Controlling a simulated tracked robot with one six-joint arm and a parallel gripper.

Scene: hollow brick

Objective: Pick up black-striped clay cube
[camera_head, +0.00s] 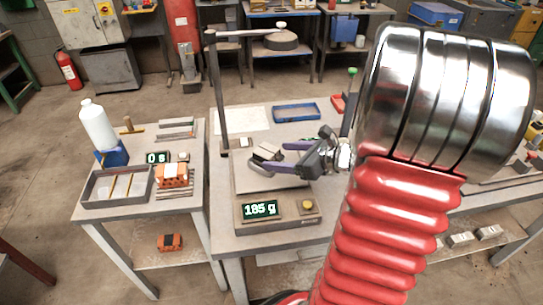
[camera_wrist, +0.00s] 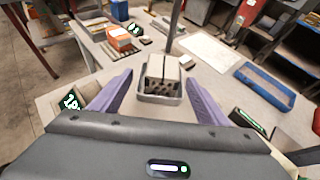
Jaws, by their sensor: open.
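A pale clay cube with dark stripes (camera_head: 268,152) sits on the scale (camera_head: 250,183) on the middle table. In the wrist view, a grey block with dark marks (camera_wrist: 162,72) stands between my fingers, with a grey box-like rim around its lower part. I cannot tell whether block and rim are one thing. My gripper (camera_head: 268,156) has two purple fingers spread on either side of the cube. The wrist view shows my gripper (camera_wrist: 160,80) open, with gaps beside the block. The scale's display reads 185 g. The cube's underside is hidden.
An orange brick (camera_head: 172,176), a grey tray (camera_head: 117,186) and a white bottle (camera_head: 97,125) stand on the left table. A vertical post (camera_head: 221,95) rises behind the scale. A blue tray (camera_head: 297,112) and a white sheet (camera_head: 240,121) lie farther back.

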